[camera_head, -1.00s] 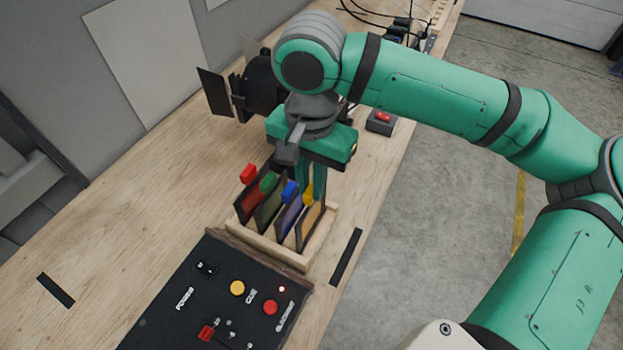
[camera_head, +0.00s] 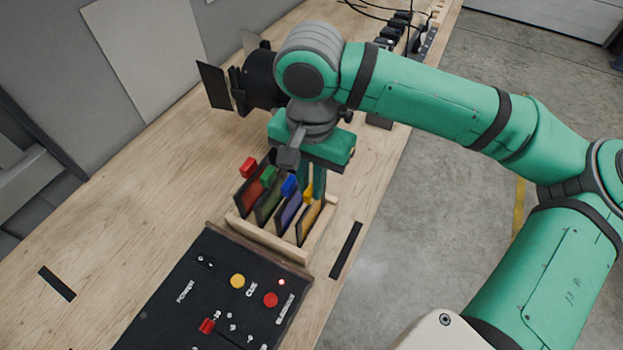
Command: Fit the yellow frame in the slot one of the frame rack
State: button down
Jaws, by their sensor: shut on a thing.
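The wooden frame rack (camera_head: 268,240) stands on the bench and holds dark-edged frames side by side. From left to right they have red, green, blue and yellow tabs. The yellow frame (camera_head: 310,216) is at the right end, upright, with its lower part at the rack. I cannot tell whether it is seated or which slot is one. My gripper (camera_head: 313,182) points down over the right end, shut on the yellow frame by its yellow tab. The fingertips are partly hidden behind the blue and yellow tabs.
The red frame (camera_head: 254,192), green frame (camera_head: 269,203) and blue frame (camera_head: 289,210) stand close to the left. A black control panel (camera_head: 215,295) lies in front of the rack. A black lamp (camera_head: 262,80) stands behind. Bare bench (camera_head: 130,205) is at left.

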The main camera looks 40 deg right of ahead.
jog(key=shift+f, duration=0.35)
jog(key=c, duration=1.7)
grip_release()
jog(key=shift+o, duration=0.2)
jog(key=shift+r, duration=0.15)
notch_tip(320, 180, up, 11)
jog(key=shift+f, duration=0.2)
